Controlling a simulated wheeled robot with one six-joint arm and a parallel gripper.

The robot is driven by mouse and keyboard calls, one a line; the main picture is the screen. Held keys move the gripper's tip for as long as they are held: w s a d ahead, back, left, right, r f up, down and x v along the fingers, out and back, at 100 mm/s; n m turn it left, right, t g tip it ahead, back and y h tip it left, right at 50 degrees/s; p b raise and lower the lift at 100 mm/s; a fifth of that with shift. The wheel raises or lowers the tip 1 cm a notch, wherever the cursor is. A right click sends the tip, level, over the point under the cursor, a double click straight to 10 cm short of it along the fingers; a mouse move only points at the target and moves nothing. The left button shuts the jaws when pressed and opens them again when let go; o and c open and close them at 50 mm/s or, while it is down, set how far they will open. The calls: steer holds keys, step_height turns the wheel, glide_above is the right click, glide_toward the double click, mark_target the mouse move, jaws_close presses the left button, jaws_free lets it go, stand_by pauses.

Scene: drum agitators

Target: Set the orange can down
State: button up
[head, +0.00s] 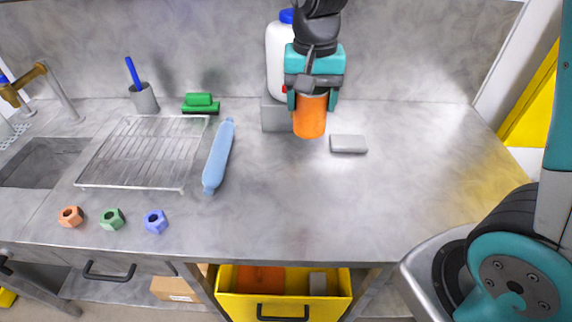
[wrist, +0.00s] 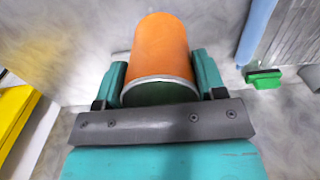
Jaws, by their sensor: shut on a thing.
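The orange can (head: 310,117) is held upright between the teal fingers of my gripper (head: 313,98), near the back of the grey counter (head: 280,198). In the wrist view the can (wrist: 163,50) sits between the two fingers of my gripper (wrist: 165,82), with its pale rim and dark green end towards the camera. My gripper is shut on it. I cannot tell whether the can's bottom touches the counter.
A white bottle with a blue cap (head: 279,55) and a grey block (head: 275,115) stand behind the can. A flat grey block (head: 348,144) lies to its right. A blue cylinder (head: 218,157) and wire rack (head: 147,150) lie left. The front middle is clear.

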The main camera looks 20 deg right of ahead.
steer(key=shift+w+f, duration=0.15)
steer(key=shift+f, duration=0.1)
step_height(320, 180, down, 19)
steer(key=p, duration=0.3)
steer(key=shift+d+f, duration=0.1)
steer(key=shift+f, duration=0.15)
steer(key=o, duration=0.9)
steer(key=shift+o, duration=0.2)
